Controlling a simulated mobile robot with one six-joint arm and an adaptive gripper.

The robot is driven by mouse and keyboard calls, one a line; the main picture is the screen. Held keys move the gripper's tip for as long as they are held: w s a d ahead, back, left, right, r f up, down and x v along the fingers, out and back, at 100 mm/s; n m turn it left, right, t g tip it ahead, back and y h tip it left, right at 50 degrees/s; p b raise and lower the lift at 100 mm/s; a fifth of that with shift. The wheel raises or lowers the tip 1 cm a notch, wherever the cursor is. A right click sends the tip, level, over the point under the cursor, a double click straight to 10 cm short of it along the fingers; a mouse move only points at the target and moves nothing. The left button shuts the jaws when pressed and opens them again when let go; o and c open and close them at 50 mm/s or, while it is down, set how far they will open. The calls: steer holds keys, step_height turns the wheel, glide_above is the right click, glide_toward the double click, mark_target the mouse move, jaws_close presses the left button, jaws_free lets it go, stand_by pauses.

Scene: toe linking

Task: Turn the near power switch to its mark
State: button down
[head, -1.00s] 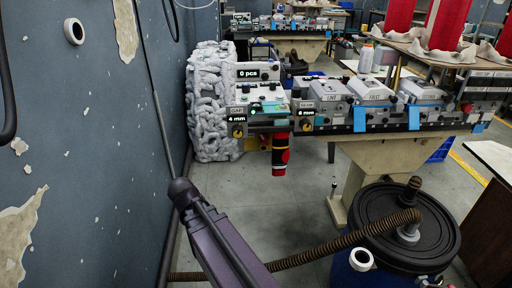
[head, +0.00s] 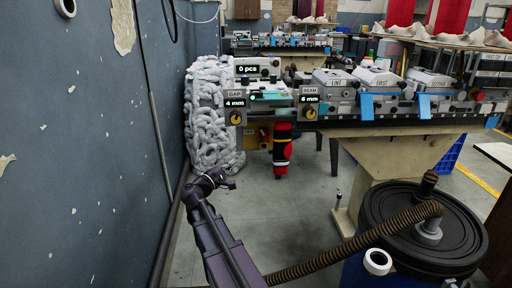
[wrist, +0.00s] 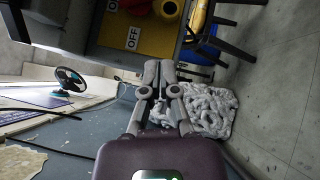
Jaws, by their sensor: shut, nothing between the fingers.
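A yellow switch panel (head: 258,137) sits under the near end of the machine in the head view, partly hidden by a red and black cylinder. Which way the knob points is not clear. My gripper (head: 228,182) is in front of and below the panel in the head view. In the wrist view my gripper (wrist: 158,64) is shut, empty and apart from the panel.
A heap of grey-white lumpy material (head: 210,115) stands against the blue wall (head: 80,150) at the left. A black-lidded drum (head: 400,225) with a brown hose is at the lower right. The machine (head: 350,105) runs across the right. Grey floor (head: 285,205) below it is open.

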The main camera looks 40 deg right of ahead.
mark_target(264, 134)
steer(key=shift+w+d+r+n+t+h+b, duration=0.1)
steer(key=shift+w+r+n+t+h+b, duration=0.25)
steer(key=shift+w+n+h, duration=0.2)
steer(key=shift+w+d+r+n+t+h+b, duration=0.1)
steer(key=shift+w+r+n+t+h+b, duration=0.15)
steer(key=shift+w+n+t+h+b, duration=0.25)
steer(key=shift+d, duration=0.1)
steer(key=p+x, duration=0.3)
steer(key=x, duration=0.7)
steer(key=shift+w+r+p, duration=0.1)
steer(key=shift+p, duration=0.3)
steer(key=shift+s+d+r+p, duration=0.5)
steer(key=shift+s+d, duration=0.15)
steer(key=shift+d, duration=0.15)
steer(key=shift+s+d+r+p, duration=0.25)
steer(key=shift+s+d+p, duration=0.1)
steer(key=shift+d, duration=0.3)
